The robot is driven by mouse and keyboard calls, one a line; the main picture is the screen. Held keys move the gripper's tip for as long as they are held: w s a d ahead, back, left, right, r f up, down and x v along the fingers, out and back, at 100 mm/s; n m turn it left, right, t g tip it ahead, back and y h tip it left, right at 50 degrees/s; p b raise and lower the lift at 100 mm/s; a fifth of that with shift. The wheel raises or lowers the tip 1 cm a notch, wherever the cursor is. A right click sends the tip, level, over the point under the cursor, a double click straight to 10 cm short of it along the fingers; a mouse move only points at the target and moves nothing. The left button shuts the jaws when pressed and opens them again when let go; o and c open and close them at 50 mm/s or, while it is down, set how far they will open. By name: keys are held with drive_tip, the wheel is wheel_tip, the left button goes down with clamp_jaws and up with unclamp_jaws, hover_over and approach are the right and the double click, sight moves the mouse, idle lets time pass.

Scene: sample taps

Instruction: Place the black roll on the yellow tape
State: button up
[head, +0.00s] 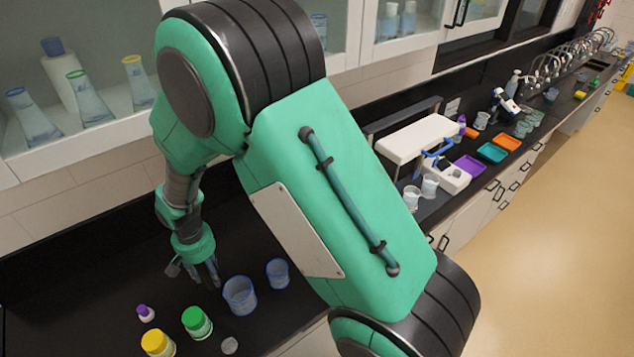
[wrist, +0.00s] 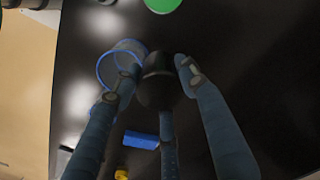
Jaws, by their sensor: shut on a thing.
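My gripper (wrist: 156,72) shows in the wrist view with its fingers closed around a dark, rounded thing, the black roll (wrist: 157,88). The roll is held above the black bench top. In the head view my gripper (head: 196,273) hangs low over the counter, left of the blue-rimmed beakers, and the roll cannot be made out there. A small yellow thing (wrist: 121,174) at the bottom edge of the wrist view may be the yellow tape; it is mostly cut off and apart from the roll. I cannot pick out the tape in the head view.
A blue-rimmed beaker (head: 240,295) and a smaller one (head: 278,273) stand right of my gripper. A green-lidded jar (head: 197,322), a yellow-lidded jar (head: 157,343) and a purple-capped bottle (head: 145,313) stand in front. A blue block (wrist: 141,140) lies below the roll in the wrist view.

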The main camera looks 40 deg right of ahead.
drive_tip(key=w+d+f+m+p, duration=0.1)
drive_tip(key=w+d+f+m, duration=0.15)
drive_tip(key=d, duration=1.25)
drive_tip(key=w+d+f+m+p, duration=0.1)
drive_tip(key=w+d+m+p, duration=0.2)
drive_tip(key=d, duration=1.2)
drive_tip(key=w+d+f+m, duration=0.1)
drive_tip(key=w+d+m, duration=0.3)
drive_tip(key=d, duration=1.2)
drive_tip(key=w+d+r+m+p, duration=0.1)
drive_tip(key=w+d+m, duration=0.1)
drive_tip(key=d, duration=0.6)
drive_tip(key=w+d+r+m, duration=0.2)
drive_tip(key=d, duration=0.5)
drive_tip(key=w+d+r+m+p, duration=0.1)
drive_tip(key=w+d+r+m, duration=0.1)
drive_tip(key=d, duration=0.6)
drive_tip(key=shift+w+d+r+m+p, duration=0.15)
drive_tip(key=shift+w+d+m+p, duration=0.05)
drive_tip(key=shift+d+m+p, duration=0.2)
drive_tip(key=shift+a, duration=0.15)
wheel_tip(320, 180, down, 6)
drive_tip(key=p, duration=0.1)
drive_tip(key=shift+f, duration=0.2)
